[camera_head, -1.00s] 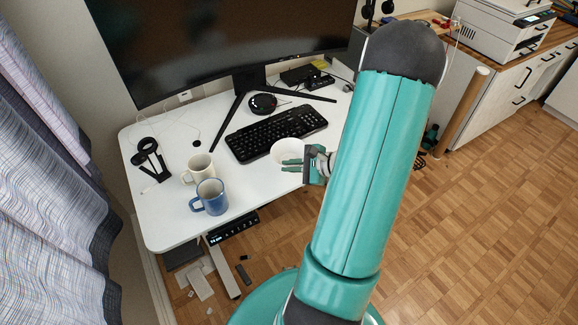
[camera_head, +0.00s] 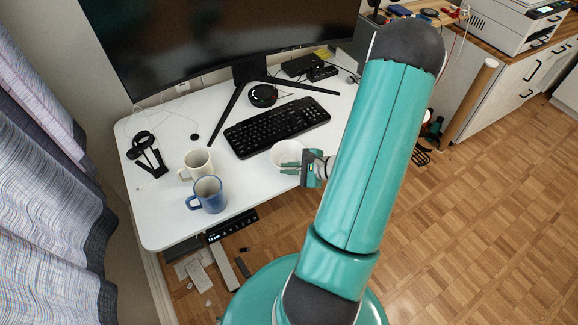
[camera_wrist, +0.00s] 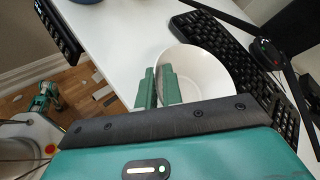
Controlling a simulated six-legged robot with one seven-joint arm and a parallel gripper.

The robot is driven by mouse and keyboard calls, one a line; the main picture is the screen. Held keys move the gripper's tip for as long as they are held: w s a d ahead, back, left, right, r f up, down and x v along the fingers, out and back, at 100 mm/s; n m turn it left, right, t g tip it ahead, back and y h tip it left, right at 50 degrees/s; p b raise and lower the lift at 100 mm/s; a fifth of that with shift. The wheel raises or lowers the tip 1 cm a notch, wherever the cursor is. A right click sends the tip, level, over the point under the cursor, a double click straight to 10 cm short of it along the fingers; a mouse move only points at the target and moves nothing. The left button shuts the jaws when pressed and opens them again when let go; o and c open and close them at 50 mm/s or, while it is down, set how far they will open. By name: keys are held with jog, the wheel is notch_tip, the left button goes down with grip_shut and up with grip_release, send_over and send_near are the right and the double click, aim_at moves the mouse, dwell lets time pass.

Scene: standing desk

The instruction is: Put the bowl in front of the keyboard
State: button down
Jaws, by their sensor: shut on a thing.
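The white bowl (camera_head: 286,152) is at the front edge of the white desk, just in front of the black keyboard (camera_head: 277,127). My gripper (camera_head: 303,169) is at the bowl's near right side. In the wrist view the green fingers (camera_wrist: 160,88) are shut on the rim of the bowl (camera_wrist: 203,72), one finger inside and one outside. The keyboard (camera_wrist: 222,42) runs close along the bowl's far side in that view. Whether the bowl's base touches the desk I cannot tell.
A blue mug (camera_head: 208,194) and a white mug (camera_head: 197,164) stand to the left on the desk (camera_head: 160,215). A black headphone-like stand (camera_head: 146,152) is further left. The monitor (camera_head: 215,40) stands behind the keyboard. Bare desk lies between the mugs and the bowl.

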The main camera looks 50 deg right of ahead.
jog(key=c, duration=1.5)
grip_release()
jog(key=shift+s+f, duration=0.1)
jog(key=shift+c, duration=0.2)
jog(key=shift+s+d+r, duration=0.15)
jog(key=shift+s+r, duration=0.1)
jog(key=shift+r, duration=0.05)
jog(key=v, duration=1.1)
jog(key=w+a+r+n+g+y, duration=0.1)
jog(key=w+a+r+n+g, duration=0.3)
jog(key=a+r+n, duration=0.4)
jog(key=w+a+r+n+g, duration=0.3)
jog(key=a+r+n+g, duration=0.15)
jog(key=a, duration=0.55)
jog(key=s+a+r+n+t+h, duration=0.2)
jog(key=a+r+n+h, duration=0.3)
jog(key=a+r+n, duration=0.7)
jog(key=shift+s+a+r+h, duration=0.4)
jog(key=shift+s+r, duration=0.1)
jog(key=shift+r, duration=0.2)
